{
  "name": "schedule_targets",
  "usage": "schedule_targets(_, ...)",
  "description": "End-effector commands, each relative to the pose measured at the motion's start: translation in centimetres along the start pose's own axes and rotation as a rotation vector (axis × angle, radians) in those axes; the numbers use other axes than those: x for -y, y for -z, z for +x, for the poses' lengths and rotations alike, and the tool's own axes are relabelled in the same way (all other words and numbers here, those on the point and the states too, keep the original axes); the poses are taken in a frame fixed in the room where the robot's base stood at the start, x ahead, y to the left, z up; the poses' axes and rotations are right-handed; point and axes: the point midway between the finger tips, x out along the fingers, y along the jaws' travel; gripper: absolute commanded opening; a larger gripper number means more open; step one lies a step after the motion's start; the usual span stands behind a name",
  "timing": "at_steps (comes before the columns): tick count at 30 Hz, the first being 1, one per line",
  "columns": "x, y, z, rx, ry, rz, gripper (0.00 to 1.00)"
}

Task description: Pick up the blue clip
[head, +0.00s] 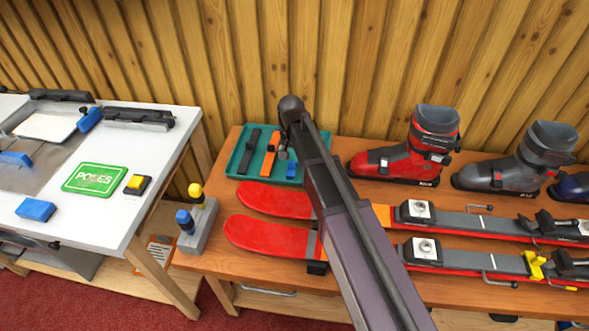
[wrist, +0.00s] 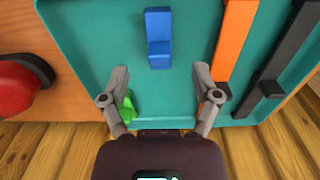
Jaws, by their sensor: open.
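The blue clip (wrist: 158,38) lies in the teal tray (wrist: 90,30), upper middle of the wrist view. It also shows in the head view as a small blue patch (head: 292,168) beside my arm. My gripper (wrist: 160,75) is open and empty over the tray. The clip lies ahead of the gap between the fingertips, apart from both. A green clip (wrist: 128,106) is partly hidden behind the left finger. In the head view my arm covers part of the tray.
An orange strap (wrist: 233,38) and a black strap (wrist: 287,50) lie in the tray, right of the blue clip. Red skis (head: 268,235) lie in front of the tray on the bench. A red boot (head: 410,155) stands to its right. A white table (head: 110,215) stands left.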

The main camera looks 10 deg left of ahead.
Motion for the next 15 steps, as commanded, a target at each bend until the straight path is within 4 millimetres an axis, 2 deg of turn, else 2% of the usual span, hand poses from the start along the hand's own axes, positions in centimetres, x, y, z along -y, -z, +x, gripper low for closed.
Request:
schedule_targets(8, 0.0, 0.1, 0.8, 0.0, 0.0, 0.0, 0.8)
schedule_targets(15, 0.0, 0.3, 2.6, 0.0, 0.0, 0.0, 0.8)
